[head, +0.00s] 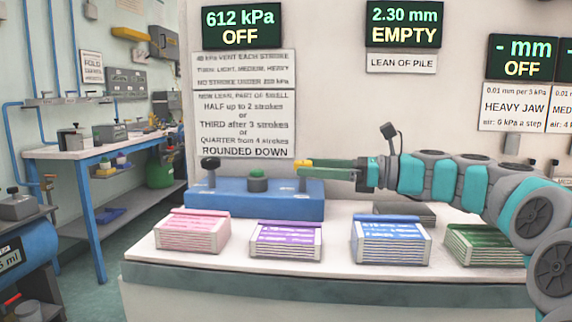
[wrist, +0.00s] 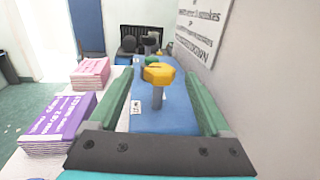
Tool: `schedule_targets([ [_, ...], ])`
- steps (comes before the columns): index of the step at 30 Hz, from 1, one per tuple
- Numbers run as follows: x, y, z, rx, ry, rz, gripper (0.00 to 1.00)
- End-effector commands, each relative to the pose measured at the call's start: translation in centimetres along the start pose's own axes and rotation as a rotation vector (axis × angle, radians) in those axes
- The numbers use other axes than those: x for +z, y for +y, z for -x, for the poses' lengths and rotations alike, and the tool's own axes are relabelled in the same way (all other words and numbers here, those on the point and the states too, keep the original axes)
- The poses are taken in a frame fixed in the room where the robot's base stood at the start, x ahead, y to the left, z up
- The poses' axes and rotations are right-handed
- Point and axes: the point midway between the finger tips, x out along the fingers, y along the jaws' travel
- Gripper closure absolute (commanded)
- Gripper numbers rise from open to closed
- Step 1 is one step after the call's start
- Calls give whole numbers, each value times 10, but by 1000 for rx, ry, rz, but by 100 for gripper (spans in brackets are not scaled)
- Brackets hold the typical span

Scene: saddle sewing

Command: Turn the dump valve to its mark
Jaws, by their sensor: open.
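A blue box (head: 225,200) stands on the pale table. It carries a black knob (head: 210,163) at its left, a green button (head: 257,180) in the middle and a yellow knob (head: 303,165) at its right end. In the wrist view, the yellow knob (wrist: 159,76) sits on a grey stem between the green fingers of my gripper (wrist: 157,83). My gripper (head: 318,168) is open, and gaps show on both sides of the stem. I cannot read which knob is the dump valve, and no mark is legible. A small white label (wrist: 136,107) lies beside the stem.
Pink (head: 192,235), purple (head: 287,240), blue (head: 390,242) and green (head: 484,245) stacks line the table's front. The wall behind carries signs and displays; one display (head: 241,27) reads 612 kPa OFF. A workbench (head: 100,147) stands at the left.

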Motion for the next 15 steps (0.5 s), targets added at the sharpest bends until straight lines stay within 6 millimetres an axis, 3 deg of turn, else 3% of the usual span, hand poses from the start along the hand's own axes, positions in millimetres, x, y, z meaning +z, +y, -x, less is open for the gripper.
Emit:
schedule_targets([
  [6,0,0,-36,0,2,0,18],
  [15,0,0,-58,0,2,1,18],
])
